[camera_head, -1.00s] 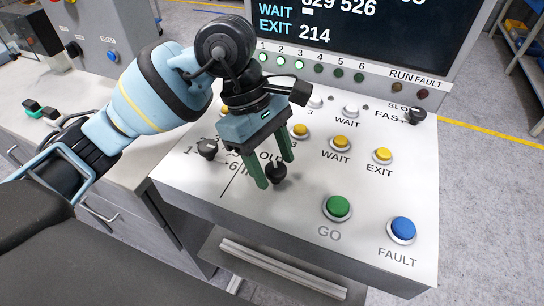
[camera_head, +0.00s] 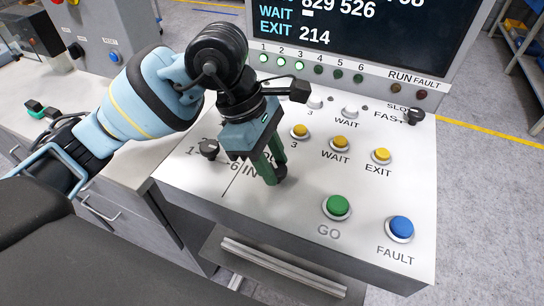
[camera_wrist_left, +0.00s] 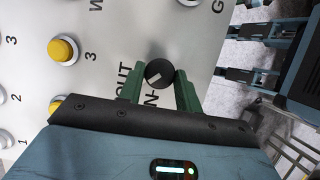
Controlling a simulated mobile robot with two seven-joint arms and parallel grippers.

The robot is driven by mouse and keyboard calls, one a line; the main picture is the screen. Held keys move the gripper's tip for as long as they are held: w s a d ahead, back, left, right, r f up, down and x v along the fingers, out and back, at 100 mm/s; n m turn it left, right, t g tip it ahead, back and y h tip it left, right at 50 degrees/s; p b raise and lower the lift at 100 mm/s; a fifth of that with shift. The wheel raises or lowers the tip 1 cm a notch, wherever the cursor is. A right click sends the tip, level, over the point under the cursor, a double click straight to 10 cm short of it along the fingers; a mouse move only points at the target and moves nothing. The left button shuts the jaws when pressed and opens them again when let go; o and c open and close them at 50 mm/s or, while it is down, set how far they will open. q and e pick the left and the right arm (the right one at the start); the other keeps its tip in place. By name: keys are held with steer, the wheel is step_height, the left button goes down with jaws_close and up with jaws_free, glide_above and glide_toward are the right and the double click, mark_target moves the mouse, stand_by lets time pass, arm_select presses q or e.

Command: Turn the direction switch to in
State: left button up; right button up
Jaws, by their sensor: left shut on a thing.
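The direction switch (camera_head: 281,172) is a small black round knob on the sloped white control panel, beside the printed words OUT and IN. My left gripper (camera_head: 275,179) reaches down to it from above, and its green fingers partly hide the knob in the head view. In the left wrist view the knob (camera_wrist_left: 159,73) sits between the two green fingertips (camera_wrist_left: 160,80), which are shut on it. A short white mark shows on the knob's top, lying slantwise. My right gripper is not in view.
Another black knob (camera_head: 209,148) stands left of the gripper. Yellow WAIT (camera_head: 339,142) and EXIT (camera_head: 381,155) buttons, a green GO button (camera_head: 337,206) and a blue FAULT button (camera_head: 400,227) lie to the right. A dark screen (camera_head: 390,35) rises behind the panel.

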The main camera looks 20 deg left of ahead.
arm_select(q)
steer(key=n, duration=0.2)
steer(key=n+t+p, duration=0.1)
steer(key=n+t, duration=0.1)
steer(key=n, duration=0.1)
steer(key=shift+s+r+n+p, duration=0.2)
steer(key=shift+s+n+p, duration=0.05)
steer(key=shift+n+p, duration=0.1)
steer(key=shift+d+f+n+t+y+p, duration=0.1)
steer(key=shift+n+t+y+p, duration=0.5)
steer(key=shift+n, duration=1.05)
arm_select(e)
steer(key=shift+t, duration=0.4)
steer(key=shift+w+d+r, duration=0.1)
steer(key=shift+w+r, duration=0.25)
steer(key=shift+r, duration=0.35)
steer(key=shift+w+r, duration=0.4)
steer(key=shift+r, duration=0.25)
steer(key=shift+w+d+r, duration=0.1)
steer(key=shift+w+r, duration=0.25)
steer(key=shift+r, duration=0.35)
arm_select(q)
steer(key=o, duration=1)
steer(key=shift+c, duration=0.2)
steer(key=v, duration=0.7)
steer(key=shift+r+p, duration=0.3)
steer(key=shift+p, duration=0.05)
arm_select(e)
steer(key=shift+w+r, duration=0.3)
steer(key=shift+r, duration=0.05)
